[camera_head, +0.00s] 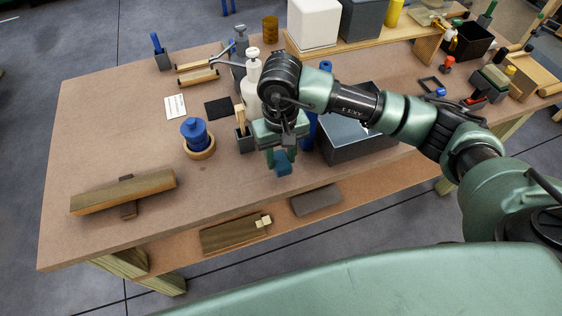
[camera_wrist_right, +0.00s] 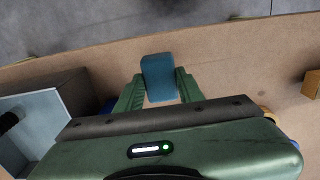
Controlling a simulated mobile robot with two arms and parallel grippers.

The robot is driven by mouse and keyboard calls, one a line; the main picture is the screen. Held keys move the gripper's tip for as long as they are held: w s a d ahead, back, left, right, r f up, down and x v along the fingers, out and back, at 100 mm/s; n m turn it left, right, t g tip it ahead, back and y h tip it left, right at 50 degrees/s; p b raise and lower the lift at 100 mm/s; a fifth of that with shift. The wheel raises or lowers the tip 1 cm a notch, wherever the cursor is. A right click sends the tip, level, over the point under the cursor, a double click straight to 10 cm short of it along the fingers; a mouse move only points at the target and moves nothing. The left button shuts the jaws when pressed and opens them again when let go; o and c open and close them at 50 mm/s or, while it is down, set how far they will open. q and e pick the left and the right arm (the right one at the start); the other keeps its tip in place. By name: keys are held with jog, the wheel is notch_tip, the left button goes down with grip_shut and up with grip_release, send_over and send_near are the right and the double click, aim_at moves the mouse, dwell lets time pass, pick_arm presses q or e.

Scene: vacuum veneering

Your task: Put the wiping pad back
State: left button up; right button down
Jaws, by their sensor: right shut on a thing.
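The wiping pad (camera_head: 283,168) is a small blue block. My right gripper (camera_head: 281,158) is shut on it near the front edge of the table. In the right wrist view the blue pad (camera_wrist_right: 159,78) sits between the two green fingers of the right gripper (camera_wrist_right: 158,90) and sticks out past their tips. Whether the pad touches the table is hard to tell. My left gripper is not in view. No place for the pad can be made out with certainty.
A grey open box (camera_head: 352,140) stands right of the gripper. A dark holder (camera_head: 244,140) with a brush and a blue bottle in a wooden ring (camera_head: 198,147) stand to the left. A wooden beam (camera_head: 122,193) lies front left. The table (camera_head: 235,195) is clear in front.

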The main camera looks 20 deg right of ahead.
aim_at(281, 160)
notch_tip(281, 160, down, 4)
jog(key=shift+r+p, duration=0.2)
jog(key=shift+p, duration=0.25)
jog(key=shift+f, duration=0.2)
jog(key=shift+f, duration=0.15)
jog(key=c, duration=0.9)
grip_release()
